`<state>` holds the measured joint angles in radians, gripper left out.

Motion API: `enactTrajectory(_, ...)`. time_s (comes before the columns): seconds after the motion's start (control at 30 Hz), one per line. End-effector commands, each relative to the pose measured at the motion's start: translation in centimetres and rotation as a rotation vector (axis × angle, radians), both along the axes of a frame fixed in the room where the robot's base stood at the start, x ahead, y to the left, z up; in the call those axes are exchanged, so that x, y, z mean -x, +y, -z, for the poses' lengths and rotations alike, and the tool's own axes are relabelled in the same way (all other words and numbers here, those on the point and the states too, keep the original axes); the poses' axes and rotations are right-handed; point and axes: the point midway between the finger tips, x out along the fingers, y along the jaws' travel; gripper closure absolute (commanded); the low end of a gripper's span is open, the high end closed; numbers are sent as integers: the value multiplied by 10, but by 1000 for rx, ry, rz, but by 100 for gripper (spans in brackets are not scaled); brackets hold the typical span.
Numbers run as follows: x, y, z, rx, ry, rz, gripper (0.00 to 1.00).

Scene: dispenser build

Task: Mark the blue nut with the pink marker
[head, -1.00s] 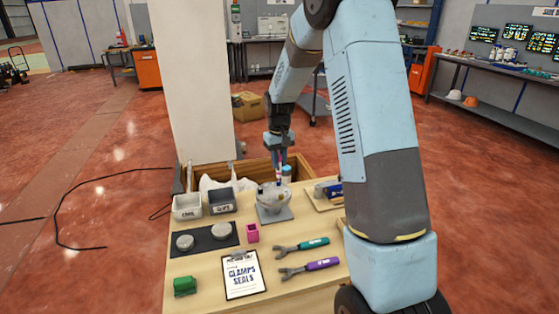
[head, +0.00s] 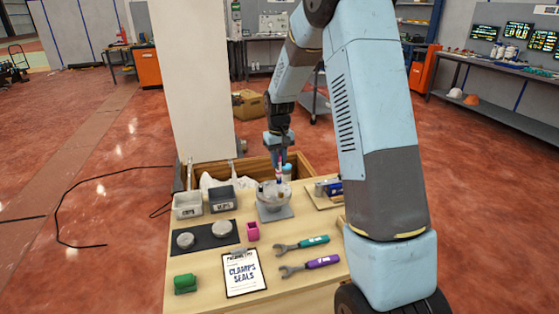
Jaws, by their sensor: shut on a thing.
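My gripper (head: 279,163) is at the far side of the table, pointing down and shut on a slim marker. The marker (head: 279,174) shows as a small pinkish and white upright stick under the fingers. It is directly above a rounded, light grey dispenser part (head: 272,193) that stands on a grey square plate (head: 276,214). At this size I cannot tell whether the marker's tip touches anything. I cannot make out the blue nut; it may be hidden or too small to see.
Two labelled bins, white (head: 187,209) and dark grey (head: 222,205), stand left of the plate. A black mat (head: 203,240) holds two round grey parts.

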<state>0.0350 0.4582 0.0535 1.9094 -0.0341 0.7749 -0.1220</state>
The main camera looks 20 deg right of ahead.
Motion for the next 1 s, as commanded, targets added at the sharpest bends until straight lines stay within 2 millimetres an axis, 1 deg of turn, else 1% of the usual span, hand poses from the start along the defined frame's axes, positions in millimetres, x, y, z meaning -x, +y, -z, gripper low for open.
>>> enactTrajectory(1.0, 7, 6, 3, 0, 5, -1, 100)
